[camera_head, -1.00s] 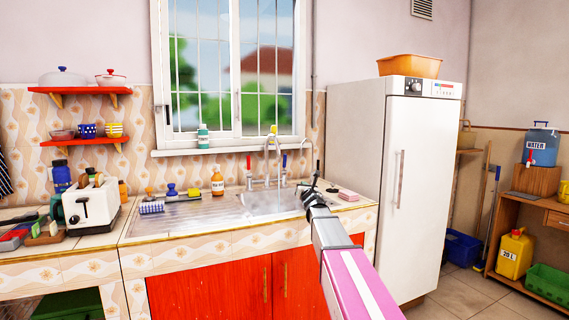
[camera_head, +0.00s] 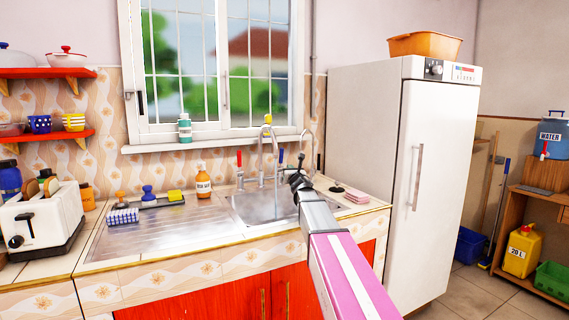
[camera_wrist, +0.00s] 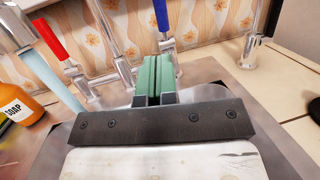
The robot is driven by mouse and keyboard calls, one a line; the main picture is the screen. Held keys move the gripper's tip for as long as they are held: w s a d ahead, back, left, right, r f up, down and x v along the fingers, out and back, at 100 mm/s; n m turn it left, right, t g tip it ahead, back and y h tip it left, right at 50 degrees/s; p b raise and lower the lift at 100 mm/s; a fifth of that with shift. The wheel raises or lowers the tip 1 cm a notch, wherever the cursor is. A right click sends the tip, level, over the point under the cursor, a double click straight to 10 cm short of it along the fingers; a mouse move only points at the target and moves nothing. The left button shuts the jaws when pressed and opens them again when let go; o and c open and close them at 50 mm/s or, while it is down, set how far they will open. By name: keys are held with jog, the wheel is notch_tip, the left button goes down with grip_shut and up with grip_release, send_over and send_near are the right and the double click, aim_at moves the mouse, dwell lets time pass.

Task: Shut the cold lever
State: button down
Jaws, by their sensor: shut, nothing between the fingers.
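The cold lever is the blue handle (camera_head: 281,157) on the right of the sink tap (camera_head: 268,150). It stands roughly upright in the wrist view (camera_wrist: 160,14), just beyond my fingertips. The red lever (camera_wrist: 48,38) is on the left of the tap and also shows in the head view (camera_head: 239,158). A pale blue stream of water (camera_wrist: 52,77) runs from the spout. My gripper (camera_wrist: 155,72) is shut and empty, its green fingers pressed together. In the head view my gripper (camera_head: 299,168) is over the sink, near the tap; I cannot tell if it touches the lever.
The steel sink (camera_head: 262,208) lies below my gripper. An orange bottle (camera_head: 203,183) stands on the left. A pink sponge stack (camera_head: 357,196) and a second thin faucet (camera_head: 307,142) are on the right. A white fridge (camera_head: 398,150) stands further right.

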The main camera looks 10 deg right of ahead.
aim_at(281, 154)
jog(key=x, duration=1.3)
jog(key=shift+w, duration=0.3)
jog(key=shift+w+r, duration=0.1)
jog(key=shift+w+a+r, duration=0.3)
jog(key=shift+w+r, duration=0.25)
jog(key=shift+w, duration=0.3)
